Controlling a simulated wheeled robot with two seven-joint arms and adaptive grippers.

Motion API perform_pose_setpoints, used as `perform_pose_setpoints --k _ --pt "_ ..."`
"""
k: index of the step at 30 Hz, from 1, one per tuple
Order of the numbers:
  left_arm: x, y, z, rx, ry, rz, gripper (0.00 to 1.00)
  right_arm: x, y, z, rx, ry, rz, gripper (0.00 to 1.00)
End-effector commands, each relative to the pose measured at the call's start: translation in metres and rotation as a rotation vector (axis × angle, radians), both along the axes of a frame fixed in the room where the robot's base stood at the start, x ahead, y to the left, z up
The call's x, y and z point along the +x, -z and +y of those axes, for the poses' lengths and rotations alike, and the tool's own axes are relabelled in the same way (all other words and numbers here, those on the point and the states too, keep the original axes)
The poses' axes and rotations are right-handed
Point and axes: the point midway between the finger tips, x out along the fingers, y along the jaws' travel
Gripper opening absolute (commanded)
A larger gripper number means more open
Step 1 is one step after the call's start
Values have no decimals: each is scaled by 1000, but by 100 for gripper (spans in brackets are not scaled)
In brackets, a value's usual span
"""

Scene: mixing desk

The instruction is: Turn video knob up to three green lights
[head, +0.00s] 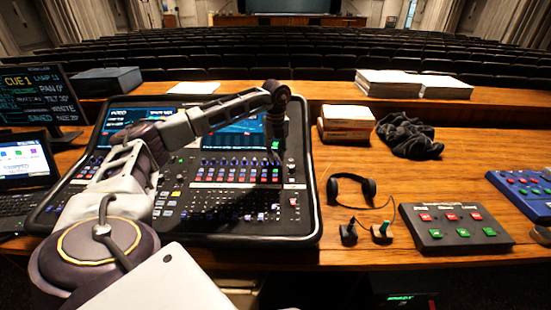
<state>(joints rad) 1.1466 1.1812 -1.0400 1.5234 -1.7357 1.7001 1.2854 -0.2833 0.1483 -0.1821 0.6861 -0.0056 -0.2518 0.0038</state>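The mixing desk (190,225) stands on the wooden table, with rows of small buttons, faders and knobs below its screens. My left arm reaches across it from the left. My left gripper (275,144) points down over the right part of the desk, near the right edge of the screen (235,132). Its fingers are small and dark, so I cannot tell whether they are open or touching a knob. A green spot shows at the fingertips. Small round knobs (291,166) sit just below right of it. The video knob's label is not readable. My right gripper is not in view.
Headphones (368,188), a control box with red and green buttons (455,228) and a blue box (525,192) lie to the right. Books (346,120) and a dark cloth (408,136) are behind them. A monitor (38,97) and laptop (25,165) stand left.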

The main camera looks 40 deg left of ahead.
Motion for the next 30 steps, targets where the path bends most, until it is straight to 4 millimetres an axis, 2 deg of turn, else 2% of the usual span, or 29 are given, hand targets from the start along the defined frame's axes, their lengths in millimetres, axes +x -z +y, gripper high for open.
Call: perform_pose_setpoints --k 7,18,24,30 --pt "0 19 0 0 0 0 23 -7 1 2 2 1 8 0" --pt "0 23 0 0 -1 0 23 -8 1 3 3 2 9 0" --pt "0 22 0 0 -1 0 0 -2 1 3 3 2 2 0" --pt "0 22 0 0 2 0 0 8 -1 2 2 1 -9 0"
